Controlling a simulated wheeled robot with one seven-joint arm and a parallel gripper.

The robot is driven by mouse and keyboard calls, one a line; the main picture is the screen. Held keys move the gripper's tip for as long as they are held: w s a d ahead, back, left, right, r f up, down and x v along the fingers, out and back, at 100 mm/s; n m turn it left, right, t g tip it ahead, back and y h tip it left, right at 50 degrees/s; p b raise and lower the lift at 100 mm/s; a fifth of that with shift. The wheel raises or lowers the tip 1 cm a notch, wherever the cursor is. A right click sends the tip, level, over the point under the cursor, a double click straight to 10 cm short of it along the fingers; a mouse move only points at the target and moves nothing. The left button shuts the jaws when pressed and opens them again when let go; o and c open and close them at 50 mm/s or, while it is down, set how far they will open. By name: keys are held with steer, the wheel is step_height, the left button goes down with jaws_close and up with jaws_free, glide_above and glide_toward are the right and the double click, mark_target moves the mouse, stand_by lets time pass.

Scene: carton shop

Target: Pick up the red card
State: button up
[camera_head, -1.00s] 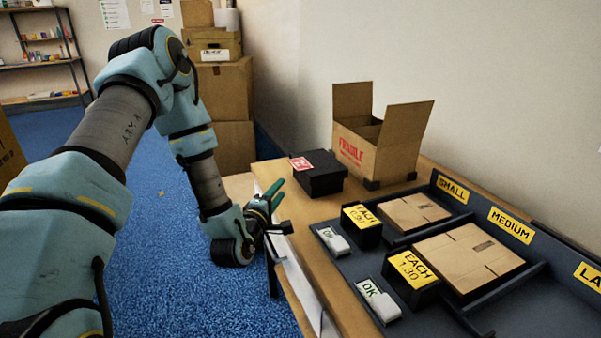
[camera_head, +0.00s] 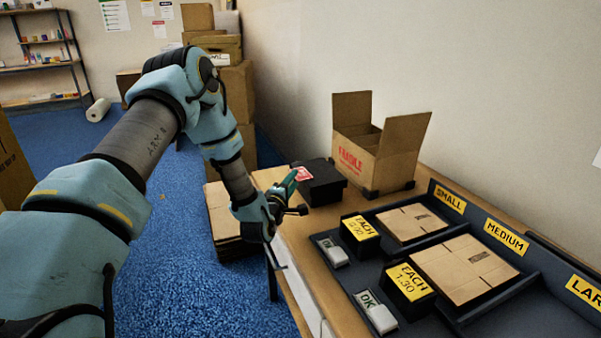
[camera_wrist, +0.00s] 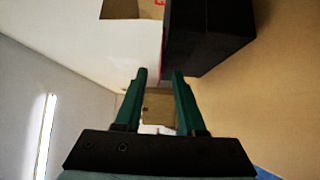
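The red card (camera_head: 303,173) with white print lies on top of a black box (camera_head: 322,184), at its near left edge. My gripper (camera_head: 292,175) is at that edge, its green fingers reaching toward the card. In the wrist view my gripper (camera_wrist: 159,74) is open, with a clear gap between its fingertips. The black box (camera_wrist: 205,35) stands just beyond the fingers. A thin reddish line along the box's side, in line with the gap, looks like the card edge-on. I cannot tell whether the fingers touch it.
An open carton marked FRAGILE (camera_head: 375,148) stands behind the black box. A dark tray (camera_head: 449,318) with flat cartons and yellow price blocks fills the table's right. Flat cardboard (camera_head: 222,215) is stacked on the floor left of the table. A wall runs behind the table.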

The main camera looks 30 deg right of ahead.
jaws_close()
stand_by(0.6)
